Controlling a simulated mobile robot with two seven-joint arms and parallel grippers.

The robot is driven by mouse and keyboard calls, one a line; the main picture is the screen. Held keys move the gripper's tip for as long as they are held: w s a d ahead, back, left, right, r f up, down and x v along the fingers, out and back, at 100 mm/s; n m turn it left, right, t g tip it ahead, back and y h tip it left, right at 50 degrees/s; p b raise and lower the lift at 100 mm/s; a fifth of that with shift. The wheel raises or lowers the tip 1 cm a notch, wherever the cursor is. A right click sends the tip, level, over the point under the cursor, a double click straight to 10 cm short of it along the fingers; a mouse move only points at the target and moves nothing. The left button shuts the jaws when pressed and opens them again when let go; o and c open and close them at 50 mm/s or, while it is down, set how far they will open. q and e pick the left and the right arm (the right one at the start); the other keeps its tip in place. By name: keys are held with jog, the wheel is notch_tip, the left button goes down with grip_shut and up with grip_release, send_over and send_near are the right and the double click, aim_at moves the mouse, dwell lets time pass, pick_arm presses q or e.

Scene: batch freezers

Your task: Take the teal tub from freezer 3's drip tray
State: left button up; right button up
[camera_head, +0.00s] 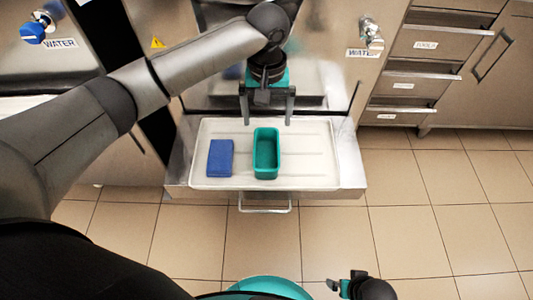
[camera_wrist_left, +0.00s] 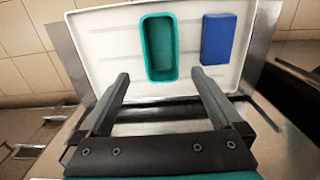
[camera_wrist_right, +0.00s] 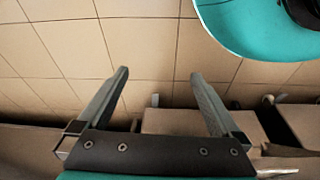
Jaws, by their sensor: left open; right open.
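The teal tub (camera_head: 266,153) is an open, empty rectangular container standing upright on the white drip tray (camera_head: 310,174). In the left wrist view the tub (camera_wrist_left: 159,48) lies just beyond the fingertips, with the tray (camera_wrist_left: 105,50) around it. My left gripper (camera_head: 268,120) is open and empty, behind and above the tub's far end, apart from it. The left gripper also shows in its own wrist view (camera_wrist_left: 163,80). My right gripper (camera_wrist_right: 158,78) is open and empty over the floor; in the head view it is low at the right, partly out of frame.
A blue block (camera_head: 220,158) lies on the tray left of the tub. The tray sits on a metal shelf (camera_head: 352,160) with a handle (camera_head: 265,208) at its front. Labelled drawers (camera_head: 425,45) stand at the right. Water taps (camera_head: 370,32) flank the freezer. The tiled floor (camera_head: 420,220) is clear.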

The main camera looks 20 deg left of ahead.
pick_arm(q)
jog(key=f, duration=0.1)
jog(key=b, duration=0.5)
send_over(266, 159)
notch_tip(266, 159, down, 8)
jog(key=shift+d+r, duration=0.1)
jog(key=shift+d, duration=0.05)
jog(key=shift+f+b, duration=0.6)
jog(key=shift+f, duration=0.4)
jog(key=shift+f+b, duration=0.45)
jog(key=shift+f, duration=0.05)
pick_arm(e)
jog(key=w+r+t, duration=0.2)
jog(key=w+r, duration=0.2)
jog(key=r, duration=1)
pick_arm(q)
jog(key=shift+f+b, duration=0.75)
jog(key=shift+f, duration=0.1)
jog(key=shift+f+b, duration=0.3)
jog(key=shift+f, duration=0.5)
pick_arm(e)
jog(key=w+a+t+y, duration=0.2)
jog(key=w+a+t, duration=0.2)
jog(key=a, duration=0.1)
jog(key=shift+a, duration=0.35)
pick_arm(q)
jog(key=shift+c, duration=0.2)
pick_arm(e)
jog(key=shift+w, duration=0.1)
